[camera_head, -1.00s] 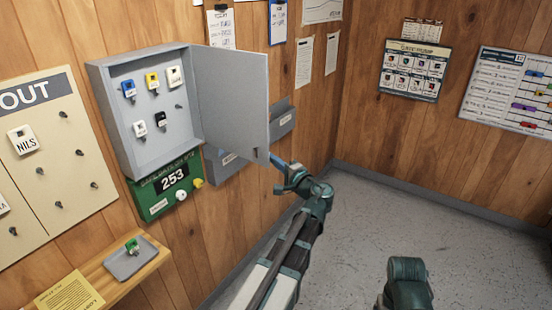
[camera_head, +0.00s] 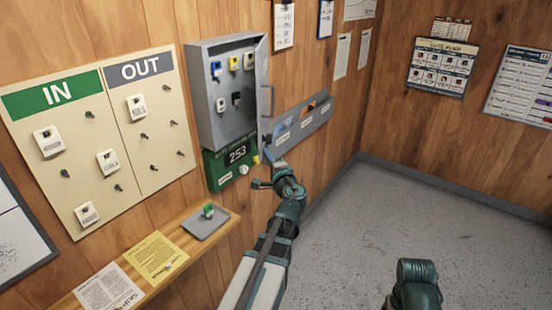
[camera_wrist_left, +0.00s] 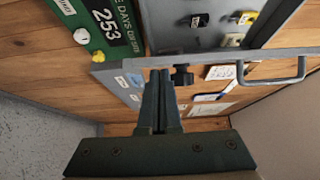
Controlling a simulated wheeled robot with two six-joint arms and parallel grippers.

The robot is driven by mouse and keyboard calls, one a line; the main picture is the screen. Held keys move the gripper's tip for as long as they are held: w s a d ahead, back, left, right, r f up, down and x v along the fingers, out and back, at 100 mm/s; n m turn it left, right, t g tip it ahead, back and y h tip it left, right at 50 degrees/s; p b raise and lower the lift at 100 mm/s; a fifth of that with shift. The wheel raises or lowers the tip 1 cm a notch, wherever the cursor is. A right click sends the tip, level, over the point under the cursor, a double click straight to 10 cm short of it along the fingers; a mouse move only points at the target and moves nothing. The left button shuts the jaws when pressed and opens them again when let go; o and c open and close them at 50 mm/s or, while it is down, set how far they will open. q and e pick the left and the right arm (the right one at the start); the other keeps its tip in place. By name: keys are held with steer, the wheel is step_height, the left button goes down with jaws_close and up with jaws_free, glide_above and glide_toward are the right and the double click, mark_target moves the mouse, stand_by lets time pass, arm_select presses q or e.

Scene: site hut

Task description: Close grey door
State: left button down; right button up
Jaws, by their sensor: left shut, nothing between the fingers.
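The grey door (camera_head: 263,85) belongs to the grey key cabinet (camera_head: 205,110) on the wood wall. It stands partly open, seen almost edge-on, with its handle (camera_head: 268,101) on the right-hand face. In the left wrist view the door (camera_wrist_left: 120,62) shows as a thin grey bar, with its handle (camera_wrist_left: 272,74) at right. My left gripper (camera_head: 266,156) is shut and empty at the door's lower corner, on its outer side. Its fingertips (camera_wrist_left: 158,74) are close to the door edge; I cannot tell if they touch. My right gripper is out of view.
A green counter sign (camera_head: 234,160) hangs below the cabinet, and a grey wall rack (camera_head: 312,115) is to its right. A shelf with a grey tray (camera_head: 200,230) juts out below. An IN/OUT board (camera_head: 95,130) is at left. Floor at right is clear.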

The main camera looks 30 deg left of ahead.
arm_select(q)
steer(key=s+a, duration=0.2)
steer(key=a, duration=0.5)
steer(key=s+a+m+t+h, duration=0.1)
steer(key=s+a, duration=0.1)
steer(key=a, duration=0.5)
steer(key=shift+s+a, duration=0.3)
steer(key=shift+s, duration=0.1)
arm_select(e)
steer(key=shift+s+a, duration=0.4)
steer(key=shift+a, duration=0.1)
arm_select(q)
steer(key=shift+d, duration=0.15)
